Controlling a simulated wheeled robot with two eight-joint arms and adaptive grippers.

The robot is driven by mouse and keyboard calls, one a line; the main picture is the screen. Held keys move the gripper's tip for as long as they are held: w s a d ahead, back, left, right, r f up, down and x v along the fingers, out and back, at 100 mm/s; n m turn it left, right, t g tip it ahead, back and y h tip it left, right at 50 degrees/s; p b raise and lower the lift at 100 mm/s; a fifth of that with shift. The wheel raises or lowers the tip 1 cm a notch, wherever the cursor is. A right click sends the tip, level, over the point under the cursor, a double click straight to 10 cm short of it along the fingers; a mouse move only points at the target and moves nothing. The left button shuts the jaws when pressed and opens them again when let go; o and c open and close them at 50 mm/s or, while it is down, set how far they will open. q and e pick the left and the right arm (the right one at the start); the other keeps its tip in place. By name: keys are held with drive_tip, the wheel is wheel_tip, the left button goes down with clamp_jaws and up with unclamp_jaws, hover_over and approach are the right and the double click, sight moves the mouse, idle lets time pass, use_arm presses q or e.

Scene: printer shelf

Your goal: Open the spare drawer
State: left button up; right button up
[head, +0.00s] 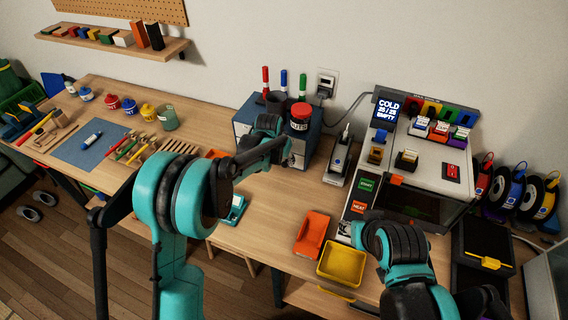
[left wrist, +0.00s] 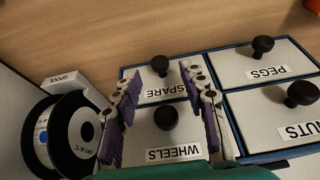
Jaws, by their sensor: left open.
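In the left wrist view the spare drawer (left wrist: 178,94) shows upside down, with a white front labelled SPARE and a black round knob (left wrist: 160,66). It looks closed. My left gripper (left wrist: 161,72) is open, its purple-padded fingers on either side of that knob in the picture; I cannot tell whether they touch it. The wheels drawer (left wrist: 188,138) and its knob (left wrist: 166,117) also show between the fingers. In the head view my left arm reaches to the blue drawer cabinet (head: 243,115) and hides much of its front.
The pegs drawer (left wrist: 262,65) and nuts drawer (left wrist: 268,115) adjoin. A black spool (left wrist: 75,138) stands beside the cabinet. A red-lidded jar (head: 299,117) and markers stand on the cabinet. An orange bin (head: 312,232) and yellow bin (head: 341,263) are at the table's front.

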sight(284, 163)
use_arm(q)
drive_tip(key=shift+b+x, duration=0.3)
drive_tip(key=shift+x, duration=1.35)
clamp_jaws()
drive_tip(key=s+a, duration=0.1)
drive_tip(key=s, duration=0.3)
drive_tip(key=s+a, duration=0.2)
drive_tip(key=s, duration=0.2)
drive_tip(key=s+a, duration=0.2)
drive_tip(key=s, duration=0.2)
drive_tip(key=shift+b, duration=0.4)
drive_tip(key=shift+w, duration=0.1)
unclamp_jaws()
drive_tip(key=shift+r, duration=0.1)
